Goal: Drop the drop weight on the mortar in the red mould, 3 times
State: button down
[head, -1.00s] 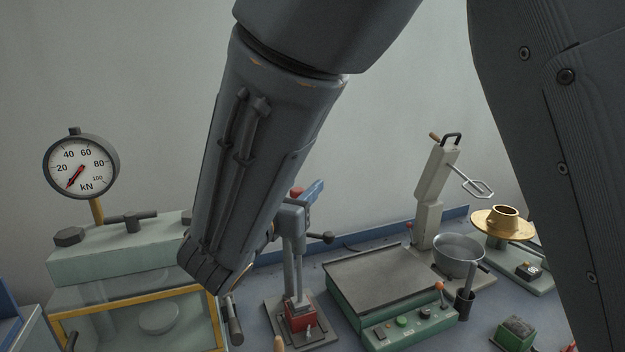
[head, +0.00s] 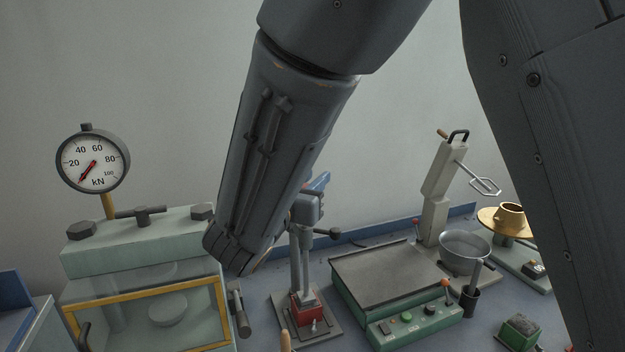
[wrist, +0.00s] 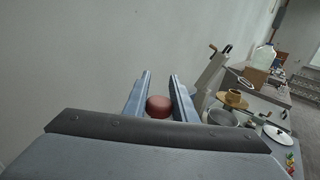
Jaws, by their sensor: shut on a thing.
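The drop-weight stand (head: 303,250) stands on the bench, centre, with a blue-grey block (head: 308,208) and a black side lever at its top. The red mould (head: 309,314) sits at its foot, with a grey part of the stand in it; the mortar inside cannot be made out. My gripper (wrist: 159,90) is shut on a round red-brown knob (wrist: 158,107), which lies between its two fingers in the wrist view. In the head view my arm hides most of the gripper and the knob; one blue finger end (head: 320,181) shows above the block.
A press with a kN gauge (head: 93,160) stands left. Right of the stand are a green-sided table with buttons (head: 392,285), a mixer (head: 440,190) with its bowl (head: 465,250), and a brass flow table (head: 505,218).

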notch_tip(320, 180, up, 8)
jog(key=p, duration=0.3)
jog(key=shift+f, duration=0.2)
jog(key=c, duration=1.5)
grip_release()
jog(key=shift+o, duration=0.2)
jog(key=b+v, duration=0.2)
jog(key=v, duration=0.5)
jog(key=shift+s+a, duration=0.15)
jog(key=shift+s, duration=0.25)
